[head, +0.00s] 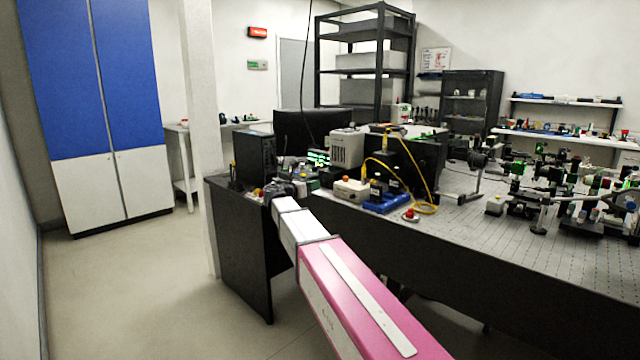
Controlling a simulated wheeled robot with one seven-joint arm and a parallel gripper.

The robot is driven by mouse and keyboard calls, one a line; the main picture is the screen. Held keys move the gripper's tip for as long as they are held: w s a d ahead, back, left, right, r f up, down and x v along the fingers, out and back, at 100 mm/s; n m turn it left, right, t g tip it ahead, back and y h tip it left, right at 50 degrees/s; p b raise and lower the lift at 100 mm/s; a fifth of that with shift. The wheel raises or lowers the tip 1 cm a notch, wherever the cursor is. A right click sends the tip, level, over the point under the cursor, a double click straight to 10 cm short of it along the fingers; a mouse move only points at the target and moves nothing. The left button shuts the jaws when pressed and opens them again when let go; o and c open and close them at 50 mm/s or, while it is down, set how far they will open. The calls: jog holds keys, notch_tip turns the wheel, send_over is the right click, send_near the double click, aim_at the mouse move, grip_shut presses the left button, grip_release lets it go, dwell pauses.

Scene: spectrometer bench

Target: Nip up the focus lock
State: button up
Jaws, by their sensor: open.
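My gripper (280,189) is small and dark at the far end of my pink and white arm. It is at the near edge of the desk, among small items. It is open; I see nothing held in it, though its fingers are hard to make out at this size. I cannot pick out the focus lock for certain. It may be hidden behind my gripper or be too small to tell among the bench parts. A small orange round part (258,192) shows just left of my gripper.
A black computer tower (255,158) stands left of my gripper. To the right are a white box (351,190), a blue tray (387,204), a looped yellow cable (430,186) and a red button (410,214). The optical table (450,220) carries many mounts. The floor (150,290) at left is clear.

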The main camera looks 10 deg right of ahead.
aim_at(322, 181)
jog(key=shift+x, duration=2.6)
grip_shut()
